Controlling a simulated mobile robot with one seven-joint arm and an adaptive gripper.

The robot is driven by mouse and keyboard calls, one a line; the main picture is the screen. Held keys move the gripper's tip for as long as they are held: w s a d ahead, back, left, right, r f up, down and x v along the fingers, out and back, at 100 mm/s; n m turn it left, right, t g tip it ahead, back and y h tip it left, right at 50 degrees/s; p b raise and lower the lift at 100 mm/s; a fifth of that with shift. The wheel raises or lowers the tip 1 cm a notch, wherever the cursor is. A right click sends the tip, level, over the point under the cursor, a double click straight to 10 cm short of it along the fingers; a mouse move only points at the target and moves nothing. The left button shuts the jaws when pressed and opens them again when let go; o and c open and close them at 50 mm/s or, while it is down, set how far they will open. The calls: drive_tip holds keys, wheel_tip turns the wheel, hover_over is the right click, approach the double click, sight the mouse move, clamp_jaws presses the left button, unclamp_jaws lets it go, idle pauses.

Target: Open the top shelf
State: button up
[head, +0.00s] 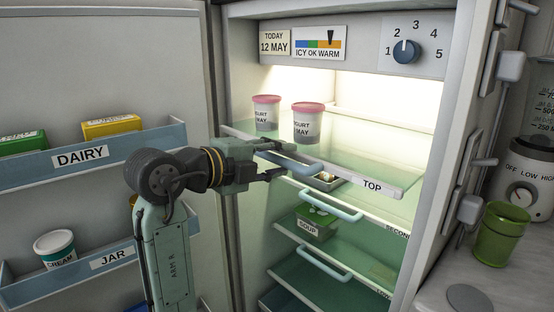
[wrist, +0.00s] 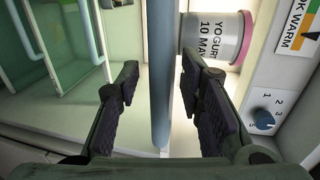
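The top shelf is a green glass shelf with a pale front edge marked TOP (head: 372,184), inside the open fridge. Its blue-grey handle (head: 305,166) is partly hidden by my gripper (head: 278,160) in the head view. In the wrist view the handle bar (wrist: 160,75) runs upright between the two dark fingers of my gripper (wrist: 160,92). The fingers are apart, with a gap on each side of the bar. Two pink-lidded yogurt pots stand on the shelf, one on the left (head: 265,115) and one on the right (head: 307,124).
Lower shelves with pale blue handles (head: 330,207) sit below, one holding a soup box (head: 312,226). The fridge door at left carries DAIRY (head: 120,151) and JAR (head: 85,268) racks. A counter at right holds a green cup (head: 500,235) and a blender (head: 528,180).

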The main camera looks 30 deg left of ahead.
drive_tip(key=shift+s, duration=0.1)
drive_tip(key=v, duration=1.1)
drive_tip(key=shift+s+a, duration=0.15)
drive_tip(key=shift+s, duration=0.25)
drive_tip(key=shift+r, duration=0.1)
